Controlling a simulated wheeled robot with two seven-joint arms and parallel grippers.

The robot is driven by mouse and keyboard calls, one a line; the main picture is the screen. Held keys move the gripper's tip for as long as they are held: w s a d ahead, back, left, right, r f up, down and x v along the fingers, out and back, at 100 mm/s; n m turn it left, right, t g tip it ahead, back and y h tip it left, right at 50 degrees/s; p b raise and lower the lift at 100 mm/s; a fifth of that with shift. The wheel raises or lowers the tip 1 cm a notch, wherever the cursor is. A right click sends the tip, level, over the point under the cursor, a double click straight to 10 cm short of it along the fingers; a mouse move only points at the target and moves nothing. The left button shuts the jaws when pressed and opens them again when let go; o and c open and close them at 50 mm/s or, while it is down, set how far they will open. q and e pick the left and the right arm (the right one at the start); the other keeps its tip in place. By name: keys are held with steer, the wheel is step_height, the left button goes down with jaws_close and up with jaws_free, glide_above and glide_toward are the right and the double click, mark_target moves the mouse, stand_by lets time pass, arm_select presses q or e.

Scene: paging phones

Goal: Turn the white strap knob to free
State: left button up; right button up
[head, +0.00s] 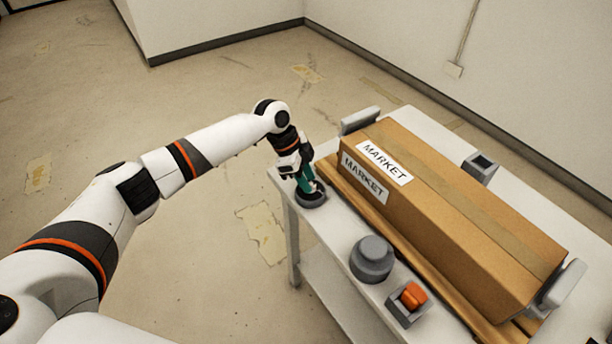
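My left gripper (309,183) reaches down over a dark round base (311,200) at the near left corner of the white table. Its teal finger part is at the top of this base. A small pale part shows beside the fingertips and may be the white strap knob, but the gripper covers most of it. I cannot tell whether the fingers are closed on it or which way it is turned. My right gripper is not in view.
A long cardboard box (455,215) with MARKET labels lies on wooden boards on the white table (337,236). Grey end pieces (360,120) stand at its ends. A grey round dome (372,257) and an orange switch (413,295) sit along the near edge. The floor at left is clear.

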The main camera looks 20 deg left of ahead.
arm_select(q)
steer(key=shift+c, duration=0.5)
jaws_close()
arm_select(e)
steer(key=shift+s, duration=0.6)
